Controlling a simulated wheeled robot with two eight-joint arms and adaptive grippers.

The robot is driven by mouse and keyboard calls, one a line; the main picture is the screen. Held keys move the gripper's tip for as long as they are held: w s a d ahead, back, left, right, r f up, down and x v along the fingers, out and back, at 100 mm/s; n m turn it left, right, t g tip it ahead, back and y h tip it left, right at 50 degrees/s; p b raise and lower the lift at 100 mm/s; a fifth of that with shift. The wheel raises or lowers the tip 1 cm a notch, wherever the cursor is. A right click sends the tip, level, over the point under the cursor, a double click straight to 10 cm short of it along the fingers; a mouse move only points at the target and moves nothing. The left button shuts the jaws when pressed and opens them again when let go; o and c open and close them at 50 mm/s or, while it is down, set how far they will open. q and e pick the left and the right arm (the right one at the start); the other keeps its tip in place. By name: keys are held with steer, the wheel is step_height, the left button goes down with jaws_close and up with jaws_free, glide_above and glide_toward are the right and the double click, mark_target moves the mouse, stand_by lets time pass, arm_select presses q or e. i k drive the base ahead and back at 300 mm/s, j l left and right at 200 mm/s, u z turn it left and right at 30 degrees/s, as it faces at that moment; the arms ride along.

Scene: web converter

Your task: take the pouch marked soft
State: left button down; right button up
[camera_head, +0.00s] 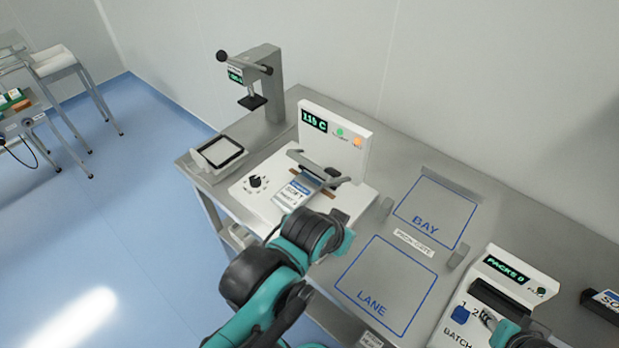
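A pouch with a white and blue label that seems to read SOFT (295,192) lies on the white heat sealer (262,208), its upper end under the sealer's bar. My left arm reaches up from the bottom, and its wrist is just in front of and below the pouch. My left gripper (338,218) is mostly hidden behind that wrist; I cannot tell whether it touches the pouch. My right gripper (489,320) is at the lower right, over the front of the batch unit (462,318); its fingers are too small to read.
The sealer display shows about 115 C. A press stand (262,85) and a black-framed tray (220,152) stand to its left. Marked BAY (437,200) and LANE (385,275) areas are empty. A dark labelled item (604,305) is at the right edge.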

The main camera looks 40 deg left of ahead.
mark_target(303, 188)
steer(key=k+j+u, duration=0.15)
steer(key=j+u, duration=0.25)
steer(key=k+j+u, duration=0.15)
steer(key=j+u, duration=0.15)
steer(key=u, duration=0.15)
